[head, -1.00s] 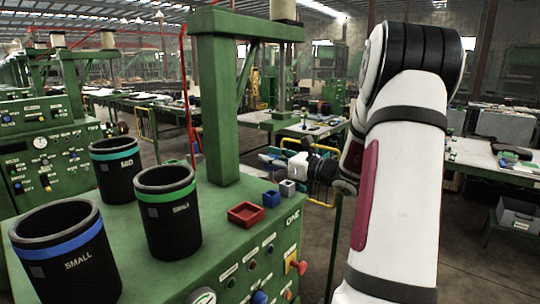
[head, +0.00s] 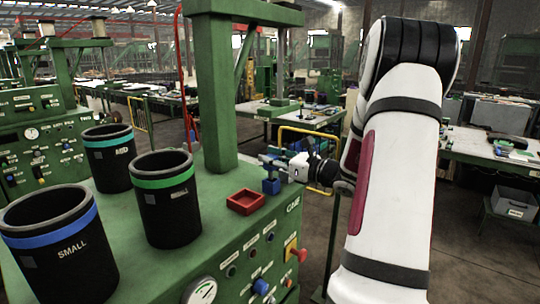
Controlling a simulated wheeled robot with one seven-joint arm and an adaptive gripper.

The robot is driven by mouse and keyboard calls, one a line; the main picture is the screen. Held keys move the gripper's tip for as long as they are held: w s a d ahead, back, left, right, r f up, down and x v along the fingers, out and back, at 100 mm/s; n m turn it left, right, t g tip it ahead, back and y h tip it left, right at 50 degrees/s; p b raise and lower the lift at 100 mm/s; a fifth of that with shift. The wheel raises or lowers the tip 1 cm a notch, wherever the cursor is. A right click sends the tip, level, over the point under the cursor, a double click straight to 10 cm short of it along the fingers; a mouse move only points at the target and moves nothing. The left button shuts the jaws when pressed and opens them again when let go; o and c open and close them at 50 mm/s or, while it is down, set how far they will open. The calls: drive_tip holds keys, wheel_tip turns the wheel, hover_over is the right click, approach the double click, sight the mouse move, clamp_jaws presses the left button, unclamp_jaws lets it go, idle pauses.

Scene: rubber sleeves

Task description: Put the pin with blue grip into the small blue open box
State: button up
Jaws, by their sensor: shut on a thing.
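The small blue open box (head: 271,186) sits on the green machine top (head: 222,221), near its right edge behind the red tray. My gripper (head: 268,164) is just above the blue box, reaching in from the right. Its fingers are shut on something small. I take it to be the pin with blue grip, but the pin is too small and too covered by the fingers to make out. I cannot tell whether any part of it is inside the box.
A red open tray (head: 246,202) sits just in front of the blue box. Black cups with blue (head: 58,247), green (head: 165,203) and teal (head: 109,158) bands stand to the left. A green post (head: 211,90) rises behind the tray. Knobs and a gauge line the front panel.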

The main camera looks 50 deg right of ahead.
sight(276, 168)
drive_tip(key=shift+f+b, duration=0.55)
drive_tip(key=shift+f, duration=0.85)
drive_tip(key=shift+f, duration=0.1)
drive_tip(key=o, duration=1.2)
drive_tip(key=shift+s, duration=0.1)
drive_tip(key=s, duration=0.8)
drive_tip(key=s+d, duration=0.1)
drive_tip(key=s, duration=0.2)
drive_tip(key=shift+s, duration=0.4)
